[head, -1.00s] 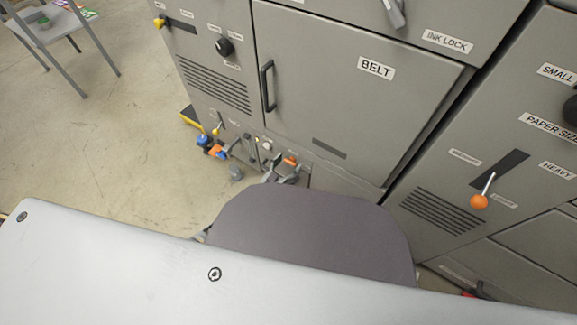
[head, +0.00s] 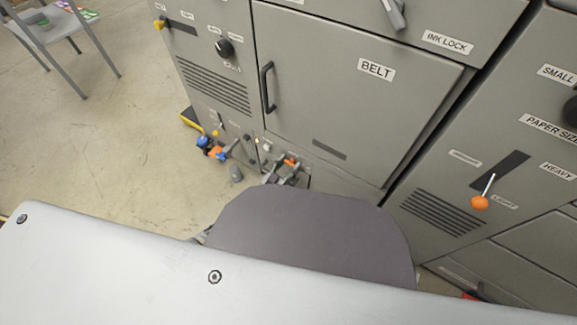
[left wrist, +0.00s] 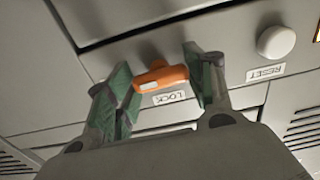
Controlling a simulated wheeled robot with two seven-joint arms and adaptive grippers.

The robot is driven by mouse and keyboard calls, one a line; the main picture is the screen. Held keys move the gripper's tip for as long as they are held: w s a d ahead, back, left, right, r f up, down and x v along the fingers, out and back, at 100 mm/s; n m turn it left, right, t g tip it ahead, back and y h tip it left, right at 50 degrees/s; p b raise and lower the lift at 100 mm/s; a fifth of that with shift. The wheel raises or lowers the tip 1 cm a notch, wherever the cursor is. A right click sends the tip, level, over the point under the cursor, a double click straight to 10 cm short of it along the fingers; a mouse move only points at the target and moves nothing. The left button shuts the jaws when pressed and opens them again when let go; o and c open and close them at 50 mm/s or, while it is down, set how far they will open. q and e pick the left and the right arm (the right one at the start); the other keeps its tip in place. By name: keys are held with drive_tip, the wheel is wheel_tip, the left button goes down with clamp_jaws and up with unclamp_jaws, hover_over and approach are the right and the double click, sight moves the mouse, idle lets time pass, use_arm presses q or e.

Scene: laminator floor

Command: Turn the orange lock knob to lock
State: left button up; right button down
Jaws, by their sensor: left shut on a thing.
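The orange lock knob (left wrist: 160,77) shows in the left wrist view as a bar handle on the grey panel, beside an upside-down LOCK label (left wrist: 170,97). Its bar lies nearly level, a little tilted in the picture. My left gripper (left wrist: 157,71) is shut on it, with one green-padded finger at each end. In the head view the left gripper (head: 283,172) is low at the front of the machine, and the knob (head: 291,161) is a small orange patch partly hidden by the fingers. My right gripper is not in view.
A white round button (left wrist: 276,42) with a RESET label sits close to the right finger. The BELT door (head: 350,90) is above the gripper in the head view. Blue and orange fittings (head: 210,148) stick out left of it. Open floor (head: 100,150) lies to the left.

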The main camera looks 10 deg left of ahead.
use_arm(q)
drive_tip(key=shift+n, duration=0.5)
drive_tip(key=n, duration=0.4)
drive_tip(key=n+b, duration=0.1)
drive_tip(key=n, duration=0.3)
drive_tip(key=n+b, duration=0.1)
drive_tip(key=n, duration=0.3)
drive_tip(key=shift+n, duration=0.4)
drive_tip(key=shift+n+b, duration=0.5)
drive_tip(key=shift+n, duration=1.5)
drive_tip(key=o, duration=1)
drive_tip(key=shift+o, duration=0.2)
drive_tip(key=shift+s, duration=0.15)
